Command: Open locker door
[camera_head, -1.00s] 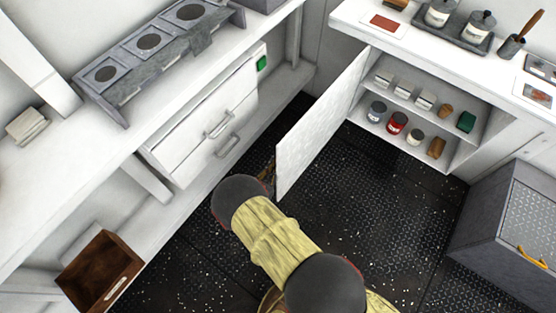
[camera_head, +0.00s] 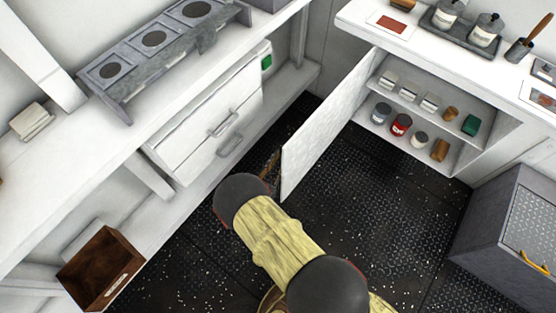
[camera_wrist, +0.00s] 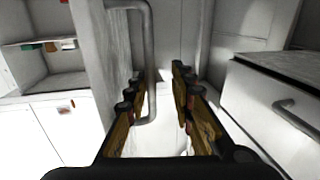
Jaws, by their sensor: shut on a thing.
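The white locker door (camera_head: 325,125) stands swung wide open, at the right of the middle in the head view. The open locker's shelves (camera_head: 425,110) show behind it. In the wrist view the door (camera_wrist: 98,45) is at the left, with a grey vertical bar handle (camera_wrist: 149,60) on its face. My gripper (camera_wrist: 162,100) has its fingers on either side of the handle's lower part and is shut on it. In the head view my gripper (camera_head: 270,166) is a small brown patch by the door's free edge, mostly hidden by my arm.
A white drawer unit (camera_head: 215,125) under the left counter faces the door across a narrow floor gap. A brown open box (camera_head: 100,268) is at lower left. A grey chest (camera_head: 505,225) stands at right. Dark studded floor (camera_head: 385,215) is clear between door and chest.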

